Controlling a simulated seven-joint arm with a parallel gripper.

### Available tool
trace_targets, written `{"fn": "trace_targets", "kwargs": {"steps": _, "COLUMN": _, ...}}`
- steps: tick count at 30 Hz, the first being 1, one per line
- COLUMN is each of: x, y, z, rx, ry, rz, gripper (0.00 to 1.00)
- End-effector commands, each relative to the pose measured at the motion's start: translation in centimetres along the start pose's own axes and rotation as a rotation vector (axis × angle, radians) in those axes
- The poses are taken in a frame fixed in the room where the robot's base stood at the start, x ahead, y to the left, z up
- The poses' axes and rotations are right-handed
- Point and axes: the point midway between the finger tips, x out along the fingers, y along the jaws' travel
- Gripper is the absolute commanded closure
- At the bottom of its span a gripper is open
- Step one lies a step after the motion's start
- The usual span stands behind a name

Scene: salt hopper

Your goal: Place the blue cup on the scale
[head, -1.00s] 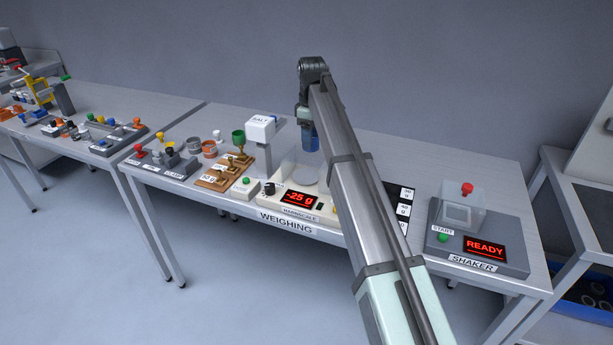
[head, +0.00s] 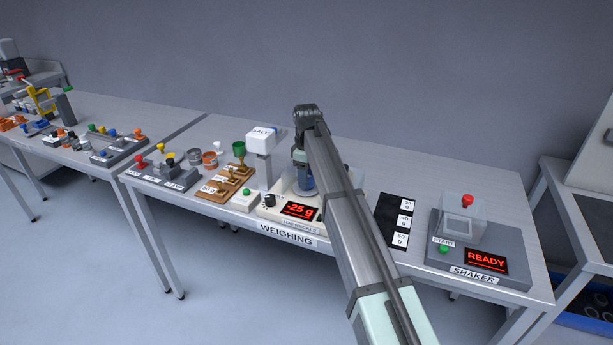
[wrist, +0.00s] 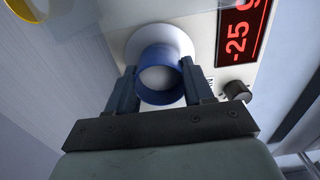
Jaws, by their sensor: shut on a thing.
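The blue cup (wrist: 160,92) is held between the fingers of my gripper (wrist: 160,90) in the wrist view, its open top facing the camera. In the head view the blue cup (head: 306,183) shows partly behind my arm, and my gripper (head: 303,160) is over the scale. The scale (head: 270,212) is a cream box with a red display (head: 300,211) reading -25 g. Its round pale pan (wrist: 140,40) lies beneath the cup in the wrist view. I cannot tell whether the cup touches the pan.
Clear guard panels stand around the pan. Right of my arm are a black mat (head: 394,212) with labels and the shaker (head: 470,240), reading READY.

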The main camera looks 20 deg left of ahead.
Motion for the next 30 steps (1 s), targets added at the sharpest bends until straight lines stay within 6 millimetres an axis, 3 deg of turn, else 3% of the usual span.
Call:
{"fn": "trace_targets", "kwargs": {"steps": 13, "x": 0.59, "y": 0.01, "z": 0.00, "rx": 0.000, "ry": 0.001, "rz": 0.001, "gripper": 0.80}}
{"fn": "trace_targets", "kwargs": {"steps": 14, "x": 0.55, "y": 0.01, "z": -0.01, "rx": 0.000, "ry": 0.001, "rz": 0.001, "gripper": 0.46}}
{"fn": "trace_targets", "kwargs": {"steps": 15, "x": 0.54, "y": 0.02, "z": -0.01, "rx": 0.000, "ry": 0.001, "rz": 0.001, "gripper": 0.42}}
{"fn": "trace_targets", "kwargs": {"steps": 21, "x": 0.54, "y": 0.02, "z": -0.01, "rx": 0.000, "ry": 0.001, "rz": 0.001, "gripper": 0.23}}
{"fn": "trace_targets", "kwargs": {"steps": 30, "x": 0.29, "y": 0.03, "z": -0.01, "rx": 0.000, "ry": 0.001, "rz": 0.001, "gripper": 0.23}}
